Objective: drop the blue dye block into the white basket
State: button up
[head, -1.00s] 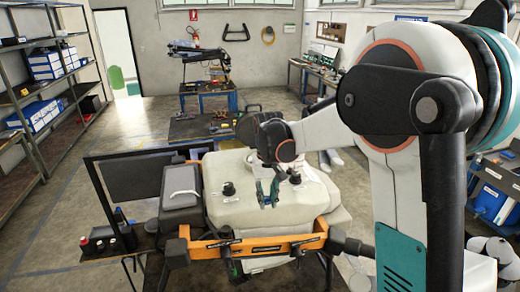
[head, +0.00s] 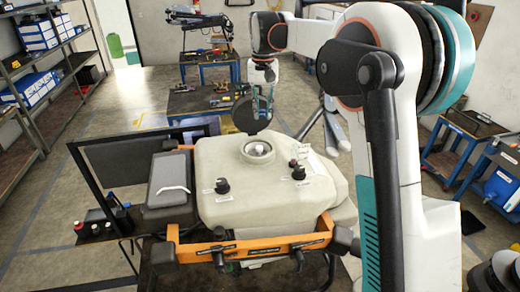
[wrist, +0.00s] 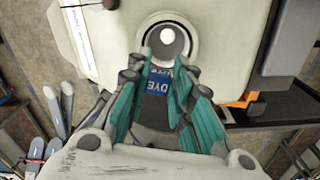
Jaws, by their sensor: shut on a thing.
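My gripper (head: 262,93) is shut on the blue dye block (wrist: 158,82). Its blue face with white "DYE" lettering shows between the teal finger pads in the wrist view; the rest of it is hard to make out. The white basket (head: 258,150) appears as a pale round part inside the ringed opening on top of the cream tank (head: 235,200). It also shows in the wrist view (wrist: 167,36), ahead of the fingertips. In the head view my gripper is above and beyond the opening, apart from it, close to a dark round lid (head: 251,115) standing at the tank's far side.
Two black knobs (head: 222,186) (head: 298,171) stand on the tank top. An orange frame bar (head: 255,246) runs along its near side. A dark panel (head: 120,165) stands at left. Blue work tables (head: 215,103) stand behind.

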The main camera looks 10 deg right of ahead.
notch_tip(320, 180, down, 6)
jog(key=b, duration=0.3)
jog(key=shift+w+r, duration=0.1)
jog(key=o, duration=0.8)
jog(key=shift+r, duration=0.1)
notch_tip(320, 180, up, 12)
jog(key=shift+f, duration=0.1)
